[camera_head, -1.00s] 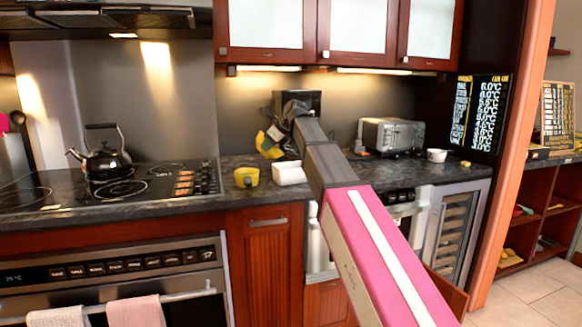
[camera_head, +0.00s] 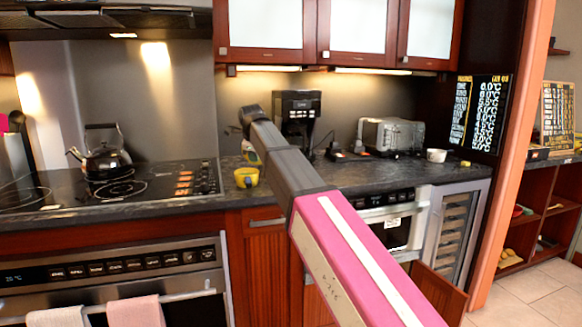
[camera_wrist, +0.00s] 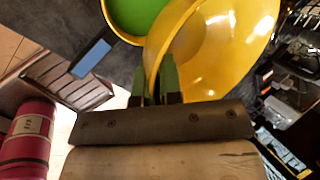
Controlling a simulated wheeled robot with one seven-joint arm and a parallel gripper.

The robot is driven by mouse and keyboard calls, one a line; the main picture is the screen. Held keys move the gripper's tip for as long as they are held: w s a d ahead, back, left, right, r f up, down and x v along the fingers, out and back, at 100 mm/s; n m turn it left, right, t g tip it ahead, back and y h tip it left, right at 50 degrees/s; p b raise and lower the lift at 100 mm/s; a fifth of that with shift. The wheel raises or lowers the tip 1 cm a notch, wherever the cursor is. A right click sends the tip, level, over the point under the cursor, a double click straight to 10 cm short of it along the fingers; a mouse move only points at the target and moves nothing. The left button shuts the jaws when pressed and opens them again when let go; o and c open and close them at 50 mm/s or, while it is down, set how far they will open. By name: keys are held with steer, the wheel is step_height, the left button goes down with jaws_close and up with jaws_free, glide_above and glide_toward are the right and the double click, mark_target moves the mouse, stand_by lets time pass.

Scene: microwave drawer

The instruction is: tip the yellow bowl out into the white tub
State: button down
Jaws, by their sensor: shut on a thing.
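My gripper (camera_wrist: 155,90) is shut on the rim of the yellow bowl (camera_wrist: 215,45), which fills the upper middle of the wrist view. I see no contents in the part of the bowl that shows. In the head view the bowl is mostly hidden behind my gripper, above the counter at the back.
A yellow cup (camera_head: 246,177) stands on the counter (camera_head: 345,178) beside the hob; a yellow vessel with a green inside (camera_wrist: 140,14) shows beside the bowl in the wrist view. A coffee maker (camera_head: 297,112), toaster (camera_head: 391,135) and kettle (camera_head: 101,157) stand around.

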steer(key=shift+r, duration=0.15)
steer(key=shift+r, duration=1.8)
steer(key=shift+s, duration=0.1)
